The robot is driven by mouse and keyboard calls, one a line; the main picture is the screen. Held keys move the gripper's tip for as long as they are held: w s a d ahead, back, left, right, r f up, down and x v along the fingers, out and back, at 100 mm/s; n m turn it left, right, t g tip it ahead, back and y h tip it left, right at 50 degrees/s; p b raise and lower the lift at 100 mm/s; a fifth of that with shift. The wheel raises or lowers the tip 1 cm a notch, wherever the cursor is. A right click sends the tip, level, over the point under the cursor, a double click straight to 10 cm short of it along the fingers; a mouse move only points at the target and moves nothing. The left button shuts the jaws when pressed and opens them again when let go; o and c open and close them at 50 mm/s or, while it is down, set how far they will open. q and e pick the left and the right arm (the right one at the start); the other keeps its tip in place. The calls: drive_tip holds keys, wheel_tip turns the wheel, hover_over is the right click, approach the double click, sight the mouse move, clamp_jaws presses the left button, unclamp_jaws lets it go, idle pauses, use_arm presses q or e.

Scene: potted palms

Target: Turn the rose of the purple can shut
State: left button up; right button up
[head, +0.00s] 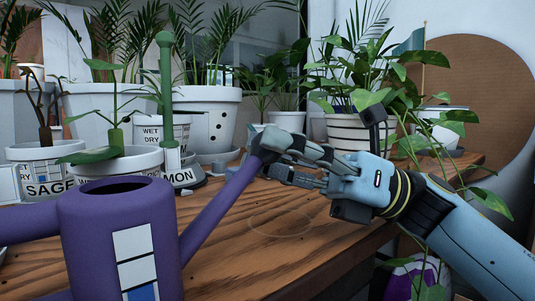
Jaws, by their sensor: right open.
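The purple can (120,240) stands at the front left, upright, with a dark opening in its top and a panel of white squares and one blue square on its side. Its spout (218,208) slants up to the right. My right gripper (268,152) comes in from the right and is open, with its dark fingertips at the upper end of the spout. The fingertips mostly hide the rose there, and I cannot tell whether they touch it or how it is turned. My left gripper is not in view.
The wooden table (330,240) is clear right of the can. Behind it stand a pot labelled SAGE (45,168), a WET/DRY pot (162,132) and white palm pots (208,112). A striped pot (345,132) with a leafy plant stands behind my right gripper.

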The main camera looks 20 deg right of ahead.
drive_tip(key=shift+a+r, duration=0.2)
drive_tip(key=shift+a, duration=0.15)
drive_tip(key=shift+c, duration=0.3)
clamp_jaws()
drive_tip(key=shift+p, duration=0.3)
